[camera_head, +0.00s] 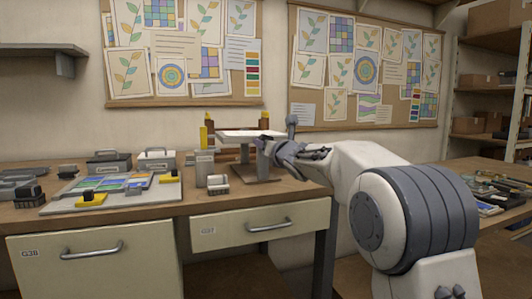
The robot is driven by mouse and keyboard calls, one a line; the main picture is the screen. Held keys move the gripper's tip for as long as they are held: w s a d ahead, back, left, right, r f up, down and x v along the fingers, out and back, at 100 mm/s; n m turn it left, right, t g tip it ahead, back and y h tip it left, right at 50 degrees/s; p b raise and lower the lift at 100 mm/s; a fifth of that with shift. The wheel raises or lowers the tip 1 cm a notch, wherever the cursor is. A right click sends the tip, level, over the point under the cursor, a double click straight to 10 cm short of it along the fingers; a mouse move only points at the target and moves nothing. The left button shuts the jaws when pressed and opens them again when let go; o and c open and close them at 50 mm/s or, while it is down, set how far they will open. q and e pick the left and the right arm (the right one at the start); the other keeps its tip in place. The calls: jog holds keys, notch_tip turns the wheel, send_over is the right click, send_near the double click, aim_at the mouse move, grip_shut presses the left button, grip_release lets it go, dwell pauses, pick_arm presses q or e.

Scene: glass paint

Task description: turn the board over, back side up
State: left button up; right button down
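A pale flat board (236,134) is seen nearly edge-on, lying about level at a brown wooden stand (268,171) on the workbench. Its two faces cannot be told apart from here. My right gripper (268,146) reaches in from the right at the board's right end. Its fingers are small, dark and overlap the stand, so I cannot tell whether they are open or shut on the board. My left gripper is not in view.
A grey tray (168,192) with coloured panes and yellow-and-black tools lies on the bench at left. A grey holder (204,168) and a small white-grey block (218,184) stand left of the stand. Grey cases (108,162) sit behind the tray.

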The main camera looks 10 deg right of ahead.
jog(key=shift+f, duration=0.15)
dwell(0.4)
jog(key=shift+c, duration=0.8)
grip_release()
jog(key=s+d+b, duration=0.1)
jog(key=s+b, duration=0.1)
jog(key=s, duration=0.8)
jog(key=shift+s+d, duration=0.2)
